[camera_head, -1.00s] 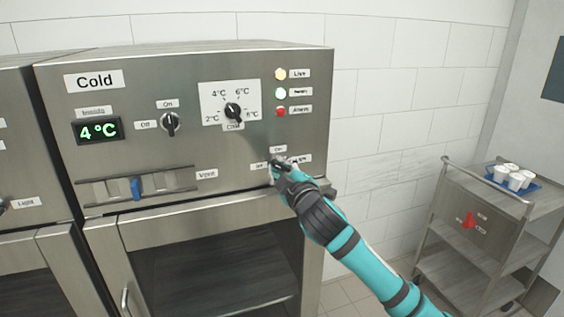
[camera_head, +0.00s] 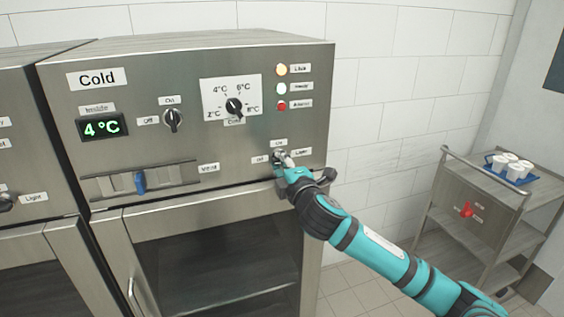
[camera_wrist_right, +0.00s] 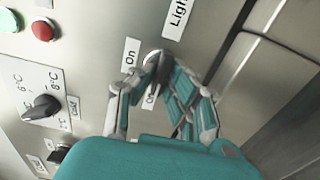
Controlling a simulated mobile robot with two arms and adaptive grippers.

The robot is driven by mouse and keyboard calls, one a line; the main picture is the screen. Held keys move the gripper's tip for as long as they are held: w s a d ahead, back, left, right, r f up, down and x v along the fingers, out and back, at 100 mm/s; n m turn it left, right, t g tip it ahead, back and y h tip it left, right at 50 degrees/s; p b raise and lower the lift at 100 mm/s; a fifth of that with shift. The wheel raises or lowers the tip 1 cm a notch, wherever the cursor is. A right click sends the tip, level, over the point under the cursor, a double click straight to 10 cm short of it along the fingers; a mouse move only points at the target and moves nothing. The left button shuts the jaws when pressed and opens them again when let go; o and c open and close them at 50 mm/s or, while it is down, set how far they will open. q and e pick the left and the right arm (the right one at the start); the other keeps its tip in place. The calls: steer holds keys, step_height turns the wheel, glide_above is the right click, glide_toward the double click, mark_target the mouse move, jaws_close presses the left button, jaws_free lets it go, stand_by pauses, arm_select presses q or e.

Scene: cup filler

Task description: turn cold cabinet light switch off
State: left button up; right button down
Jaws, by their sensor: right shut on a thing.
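The cold cabinet (camera_head: 140,60) fills the left and middle of the head view, with its "Cold" label at the upper left of the panel. Its light switch is a small rotary knob (camera_wrist_right: 153,57) between the "On", "Off" and "Light" labels in the right wrist view. My right gripper (camera_head: 281,160) is at this knob at the lower right of the panel. In the wrist view its fingers (camera_wrist_right: 160,75) close around the knob and cover part of it, so I cannot tell which way it points. My left gripper is not in view.
Another rotary switch (camera_head: 172,118), the temperature dial (camera_head: 235,106), indicator lamps (camera_head: 281,88) and a blue vent slider (camera_head: 139,182) share the panel. A steel trolley (camera_head: 470,245) with white cups (camera_head: 515,170) on a blue tray stands at the right.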

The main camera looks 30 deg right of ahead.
stand_by(0.3)
steer(key=c, duration=1.4)
jaws_free()
steer(key=shift+o, duration=0.2)
steer(key=v, duration=1.2)
